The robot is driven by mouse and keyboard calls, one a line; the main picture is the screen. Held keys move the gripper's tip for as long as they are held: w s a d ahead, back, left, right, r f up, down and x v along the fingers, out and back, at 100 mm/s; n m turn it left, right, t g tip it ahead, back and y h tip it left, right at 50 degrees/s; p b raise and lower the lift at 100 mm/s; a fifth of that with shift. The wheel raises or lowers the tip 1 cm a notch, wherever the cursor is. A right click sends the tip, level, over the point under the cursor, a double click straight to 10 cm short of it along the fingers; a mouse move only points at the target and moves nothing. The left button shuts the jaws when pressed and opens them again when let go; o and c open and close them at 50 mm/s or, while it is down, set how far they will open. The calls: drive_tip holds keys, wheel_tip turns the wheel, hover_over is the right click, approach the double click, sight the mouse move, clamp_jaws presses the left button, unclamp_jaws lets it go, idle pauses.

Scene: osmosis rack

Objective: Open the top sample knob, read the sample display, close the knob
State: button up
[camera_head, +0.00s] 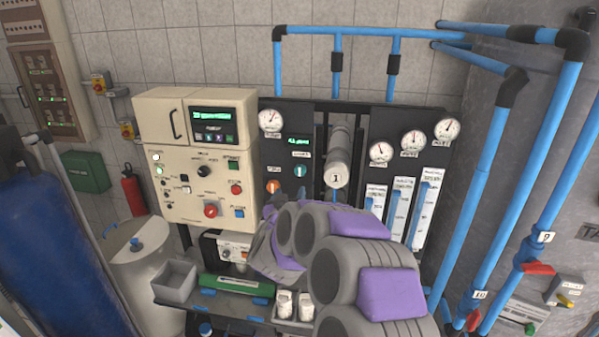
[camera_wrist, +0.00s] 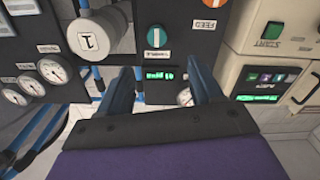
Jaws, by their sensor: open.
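The teal knob (camera_head: 300,171) sits on the black rack panel, higher than the orange knob (camera_head: 273,187). A small display with green digits (camera_head: 299,141) is just above the teal knob; the digits are too small to read. The wrist view is upside down and shows the teal knob (camera_wrist: 157,37) with its white mark upright, the orange knob (camera_wrist: 213,3) and the green display (camera_wrist: 158,75). My gripper (camera_wrist: 161,72) is open and empty, its fingers spread on either side of the display, short of the teal knob. The fingers are hidden in the head view.
A white cylinder end marked 1 (camera_head: 337,176) juts out right of the knobs, also close in the wrist view (camera_wrist: 88,42). A beige control cabinet (camera_head: 196,165) stands to the left. Round gauges (camera_head: 413,141) and flow tubes are on the right. My grey and purple arm covers the lower middle.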

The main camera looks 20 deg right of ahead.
sight(299, 172)
drive_tip(key=x, duration=1.1)
drive_tip(key=shift+d+f+p, duration=0.1)
drive_tip(key=shift+d+p, duration=0.3)
drive_tip(key=shift+x, duration=1)
drive_tip(key=shift+w+d, duration=0.3)
drive_tip(key=shift+w, duration=0.05)
drive_tip(key=shift+a, duration=0.1)
drive_tip(key=c, duration=1.1)
drive_tip(key=shift+o, duration=0.2)
